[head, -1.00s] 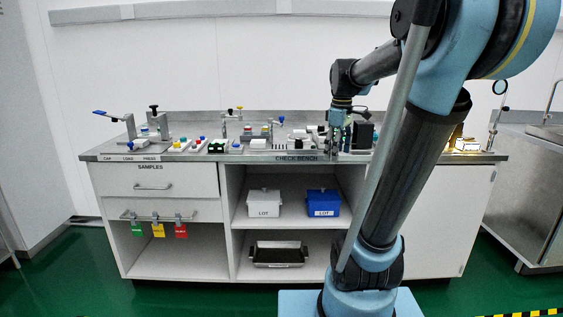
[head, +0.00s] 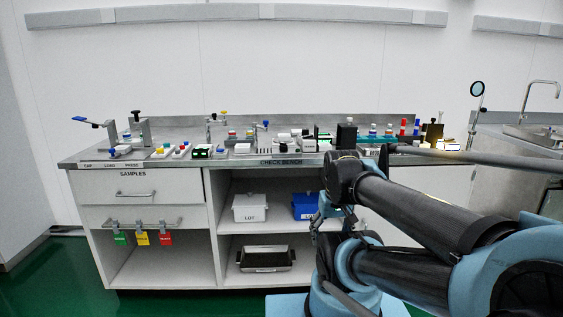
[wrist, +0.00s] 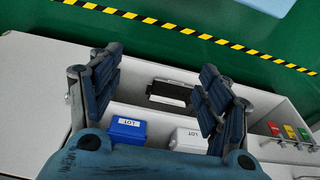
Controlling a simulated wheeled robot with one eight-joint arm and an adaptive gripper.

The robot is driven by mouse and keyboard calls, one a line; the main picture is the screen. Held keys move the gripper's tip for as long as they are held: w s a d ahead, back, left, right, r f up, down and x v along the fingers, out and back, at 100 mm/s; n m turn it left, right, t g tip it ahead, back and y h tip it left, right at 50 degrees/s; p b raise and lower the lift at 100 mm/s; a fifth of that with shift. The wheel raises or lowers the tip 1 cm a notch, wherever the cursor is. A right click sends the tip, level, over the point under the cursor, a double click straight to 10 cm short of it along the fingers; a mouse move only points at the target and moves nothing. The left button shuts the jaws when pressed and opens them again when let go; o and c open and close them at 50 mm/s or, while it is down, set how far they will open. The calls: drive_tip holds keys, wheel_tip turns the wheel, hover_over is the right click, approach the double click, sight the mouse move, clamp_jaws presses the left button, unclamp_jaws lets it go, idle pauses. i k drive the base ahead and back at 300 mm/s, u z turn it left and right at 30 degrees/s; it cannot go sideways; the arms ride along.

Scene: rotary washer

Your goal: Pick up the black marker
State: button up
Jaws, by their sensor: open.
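I cannot make out the black marker for certain in either view; the items on the bench top are too small to tell. A cluster of dark upright items (head: 434,130) stands at the bench's right end, but I cannot tell what they are. My gripper (wrist: 162,65) is open and empty in the wrist view, its two dark blue fingers wide apart. In the head view my gripper (head: 322,222) hangs below the bench top, in front of the open shelves.
The check bench (head: 150,160) carries many small items. A black block (head: 346,134) stands mid-right. A white LOT box (head: 250,207) and a blue LOT box (head: 304,206) are on the upper shelf, a dark tray (head: 265,259) below. A sink (head: 530,128) is at right.

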sight(424, 127)
drive_tip(key=z, duration=0.15)
drive_tip(key=k, duration=0.45)
drive_tip(key=z, duration=0.6)
drive_tip(key=k, duration=0.85)
drive_tip(key=z, duration=0.75)
drive_tip(key=i, duration=2.1)
drive_tip(key=u, duration=0.9)
drive_tip(key=i, duration=0.3)
drive_tip(key=z, duration=0.25)
